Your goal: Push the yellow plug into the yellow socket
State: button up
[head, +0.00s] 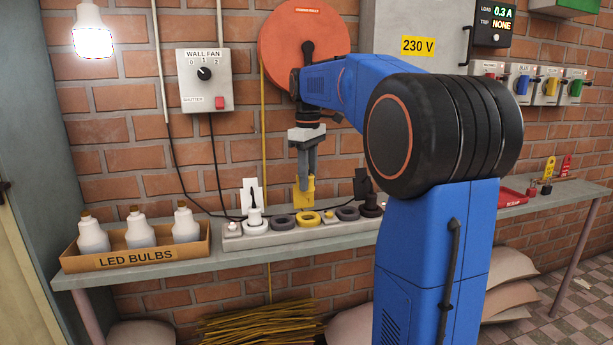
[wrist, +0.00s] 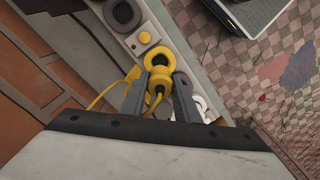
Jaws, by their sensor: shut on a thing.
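My gripper (head: 306,183) points down over the grey socket strip, its fingers shut on the yellow plug (wrist: 158,82). The wrist view shows the plug between both fingers (wrist: 160,88), with its yellow cord (wrist: 104,94) running off to the left. The yellow socket (head: 308,219) is a thick yellow ring on the strip, just below the fingertips. In the wrist view the ring (wrist: 158,54) shows just beyond the plug, partly covered by it. I cannot tell whether the plug touches the socket. In the head view the plug is hard to separate from the yellow patch behind the fingers.
The strip (head: 232,243) also holds a white plug (head: 255,217), grey ring sockets (head: 284,222) and a black plug (head: 370,206) close by. A box of LED bulbs (head: 135,258) stands left on the bench; a red tray (head: 511,197) lies right. A brick wall rises behind.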

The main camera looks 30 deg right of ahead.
aim_at(308, 194)
jog(key=shift+f, duration=2.6)
jog(key=shift+f, duration=1.4)
jog(key=o, duration=1.1)
jog(key=shift+f, duration=0.1)
notch_tip(308, 194, up, 17)
jog(key=shift+r, duration=0.2)
jog(key=s+a+f+m+t, duration=0.1)
jog(key=s+a+f+m, duration=0.1)
jog(key=s+a+f, duration=0.3)
jog(key=s+a+f+m+t, duration=0.2)
jog(key=s+a+f, duration=0.3)
jog(key=s+f, duration=0.9)
jog(key=s+a+f+m+t, duration=0.1)
jog(key=s+a+f, duration=0.4)
jog(key=s+f, duration=0.4)
jog(key=shift+s+a+f+m+t, duration=0.2)
jog(key=shift+s, duration=0.35)
jog(key=shift+s+a+f+m+t, duration=0.2)
jog(key=shift+s, duration=0.35)
